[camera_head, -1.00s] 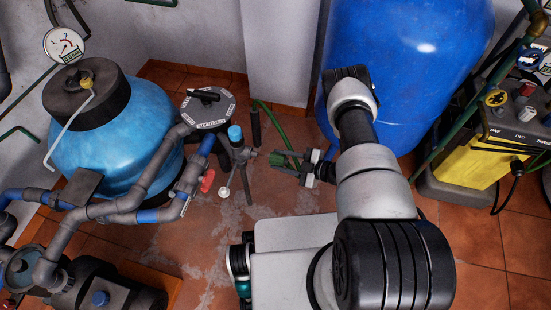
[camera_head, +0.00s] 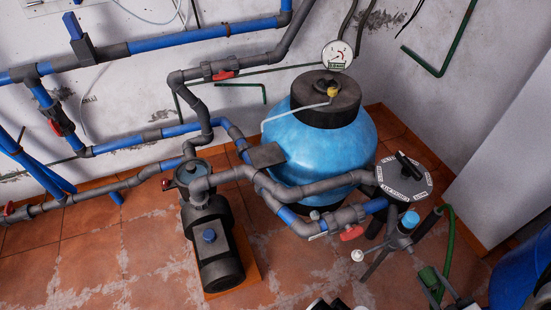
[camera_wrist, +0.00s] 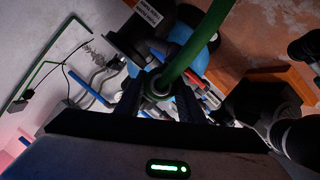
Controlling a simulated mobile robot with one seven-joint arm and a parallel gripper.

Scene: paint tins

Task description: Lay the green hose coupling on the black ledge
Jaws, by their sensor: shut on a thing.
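The green hose coupling (camera_head: 430,277) is at the lower right of the head view, held in my gripper (camera_head: 440,288), whose lower part is cut off by the frame edge. In the wrist view the coupling's round end (camera_wrist: 160,89) sits between the two dark fingers of my gripper (camera_wrist: 160,100), and a green hose (camera_wrist: 195,42) runs up from it. A flat dark plate (camera_head: 267,155) juts out beside the light-blue tank in the head view. I cannot tell whether it is the black ledge. The coupling is well apart from it.
The light-blue tank (camera_head: 318,145) with a black top stands behind grey pipes. A grey octagonal lid (camera_head: 404,177) and a blue-capped stand (camera_head: 409,220) are close to my gripper. Bare floor (camera_head: 95,265) shows at lower left.

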